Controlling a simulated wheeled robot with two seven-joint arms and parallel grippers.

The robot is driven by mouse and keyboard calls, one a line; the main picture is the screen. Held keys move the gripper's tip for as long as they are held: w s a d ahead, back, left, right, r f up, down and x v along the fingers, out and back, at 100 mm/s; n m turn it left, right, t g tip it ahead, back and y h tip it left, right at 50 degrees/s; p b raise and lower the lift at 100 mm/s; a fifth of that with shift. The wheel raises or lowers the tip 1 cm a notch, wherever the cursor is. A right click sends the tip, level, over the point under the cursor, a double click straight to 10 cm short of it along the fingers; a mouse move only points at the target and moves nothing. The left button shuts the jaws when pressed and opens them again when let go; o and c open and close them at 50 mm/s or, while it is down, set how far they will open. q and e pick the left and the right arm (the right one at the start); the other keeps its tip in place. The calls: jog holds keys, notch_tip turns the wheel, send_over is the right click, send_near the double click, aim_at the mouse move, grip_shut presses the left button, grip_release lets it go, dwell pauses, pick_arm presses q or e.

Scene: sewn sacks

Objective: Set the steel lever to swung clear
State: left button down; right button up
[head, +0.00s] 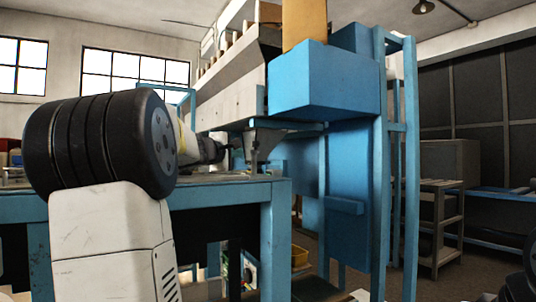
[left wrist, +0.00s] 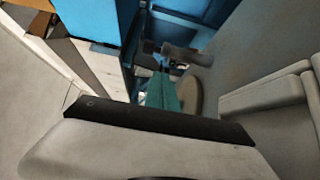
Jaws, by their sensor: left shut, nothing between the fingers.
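My left gripper (head: 226,147) shows small and dark behind the black joint of my left arm. It is shut and empty, just above the blue-framed bench. Its tip is close to the grey bracket (head: 258,142) under the white machine housing, and I cannot tell whether they touch. In the left wrist view a dark grey metal bar (left wrist: 182,54) stands out near the blue frame. It may be the steel lever, but its setting cannot be made out. A teal piece (left wrist: 161,94) hangs below it.
The blue-framed bench (head: 277,235) runs along the left. A blue cabinet (head: 325,82) and blue posts (head: 409,150) stand right of the machine. A shelf rack (head: 437,220) is farther right. Open floor shows between the posts and the rack.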

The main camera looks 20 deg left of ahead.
aim_at(256, 147)
pick_arm(q)
jog(key=w, duration=1)
jog(key=shift+w+d, duration=0.3)
jog(key=shift+d, duration=0.2)
jog(key=shift+s, duration=0.1)
